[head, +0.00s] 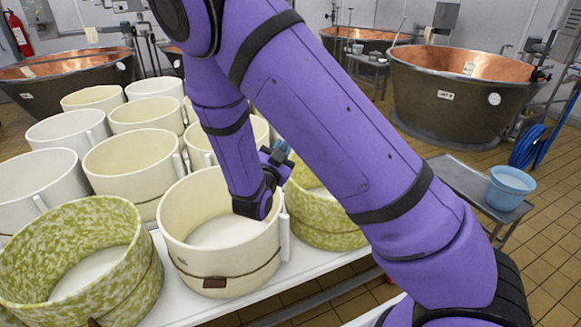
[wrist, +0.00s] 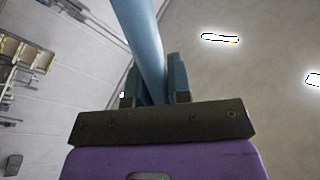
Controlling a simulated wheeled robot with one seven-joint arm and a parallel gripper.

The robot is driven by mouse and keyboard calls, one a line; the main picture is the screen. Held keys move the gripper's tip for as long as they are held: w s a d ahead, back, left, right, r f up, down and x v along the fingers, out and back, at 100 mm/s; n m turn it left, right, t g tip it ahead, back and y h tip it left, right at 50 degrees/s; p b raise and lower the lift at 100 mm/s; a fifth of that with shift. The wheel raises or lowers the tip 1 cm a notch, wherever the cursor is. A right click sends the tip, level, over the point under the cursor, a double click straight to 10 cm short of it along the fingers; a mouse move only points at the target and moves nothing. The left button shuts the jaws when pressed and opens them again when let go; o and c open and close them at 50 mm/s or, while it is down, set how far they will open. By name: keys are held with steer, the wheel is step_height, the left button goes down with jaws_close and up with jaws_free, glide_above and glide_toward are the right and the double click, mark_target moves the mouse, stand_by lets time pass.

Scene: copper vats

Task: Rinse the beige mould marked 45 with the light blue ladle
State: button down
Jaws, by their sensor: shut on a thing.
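My gripper (head: 274,163) is above the right rim of the nearest beige mould (head: 220,262), in the middle of the front row. In the wrist view my gripper (wrist: 156,78) is shut on the light blue handle of the ladle (wrist: 141,32), and the camera faces the ceiling. The ladle's bowl is not seen. The front beige mould is upright, with white content inside and a brown tag on its front. Other beige moulds (head: 128,160) stand behind it. I cannot read a number 45 on any of them.
Green mottled moulds (head: 82,255) stand left and right of the front beige mould; white moulds (head: 38,178) stand at left. All are on a white table (head: 190,307). A light blue bucket (head: 510,190) stands on a metal cart (head: 455,180). Copper vats (head: 450,95) are behind.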

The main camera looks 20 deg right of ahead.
steer(key=w+a+r+n+y, duration=0.2)
steer(key=w+r+n, duration=0.4)
steer(key=r, duration=0.3)
steer(key=shift+w+a+r+g, duration=0.4)
steer(key=shift+a, duration=0.2)
stand_by(0.5)
